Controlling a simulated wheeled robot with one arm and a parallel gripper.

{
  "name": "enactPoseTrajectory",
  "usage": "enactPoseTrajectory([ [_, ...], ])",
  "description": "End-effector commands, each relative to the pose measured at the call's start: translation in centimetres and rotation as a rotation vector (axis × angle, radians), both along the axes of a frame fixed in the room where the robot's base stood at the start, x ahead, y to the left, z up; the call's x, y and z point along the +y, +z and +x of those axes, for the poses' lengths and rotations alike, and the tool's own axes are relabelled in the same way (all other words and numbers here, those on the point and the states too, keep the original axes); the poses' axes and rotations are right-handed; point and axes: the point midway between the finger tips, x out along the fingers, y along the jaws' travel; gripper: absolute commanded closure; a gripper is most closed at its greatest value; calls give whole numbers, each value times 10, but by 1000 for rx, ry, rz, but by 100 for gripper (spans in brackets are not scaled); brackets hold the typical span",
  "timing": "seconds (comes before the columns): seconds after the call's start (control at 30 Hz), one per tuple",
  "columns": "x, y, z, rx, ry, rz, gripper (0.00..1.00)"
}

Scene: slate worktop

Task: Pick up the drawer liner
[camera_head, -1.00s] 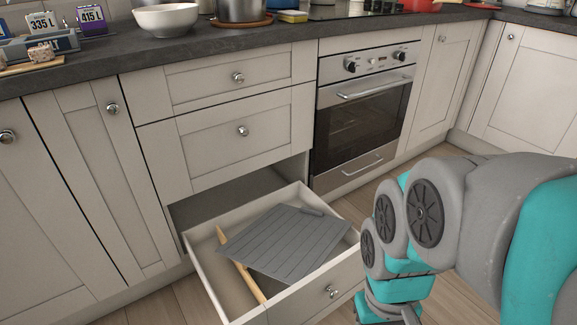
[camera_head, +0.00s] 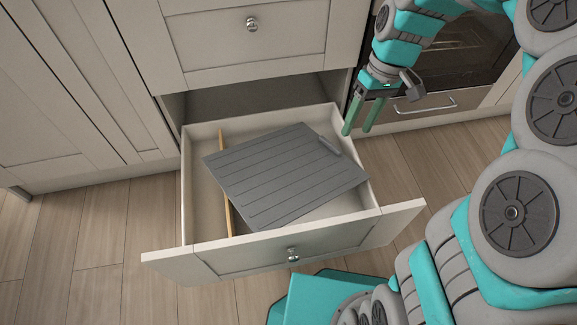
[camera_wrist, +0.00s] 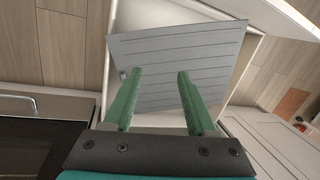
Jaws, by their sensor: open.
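The drawer liner (camera_head: 285,174) is a flat grey ribbed sheet. It lies askew in the open bottom drawer (camera_head: 188,212), tilted over the wooden divider (camera_head: 226,190). My gripper (camera_head: 358,130) is open and empty, with green fingers, beside the drawer's back right corner. In the wrist view the liner (camera_wrist: 180,62) lies beyond my open fingers (camera_wrist: 155,82), apart from them as far as I can tell.
Closed cabinet doors (camera_head: 80,90) are at left, and the oven (camera_head: 455,60) is behind my arm at right. The wooden floor (camera_head: 100,240) is clear at left.

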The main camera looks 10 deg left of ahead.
Motion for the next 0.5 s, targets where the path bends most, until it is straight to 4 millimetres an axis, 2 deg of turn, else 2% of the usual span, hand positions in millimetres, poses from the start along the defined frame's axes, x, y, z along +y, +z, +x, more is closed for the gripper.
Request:
enactPoseTrajectory([
  [0.03, 5, -14, 14, 3, 22, 12, 43],
  [0.2, 19, -51, 60, 1, 90, 49, 43],
  [0.5, 31, -126, 130, -11, 182, 86, 43],
])
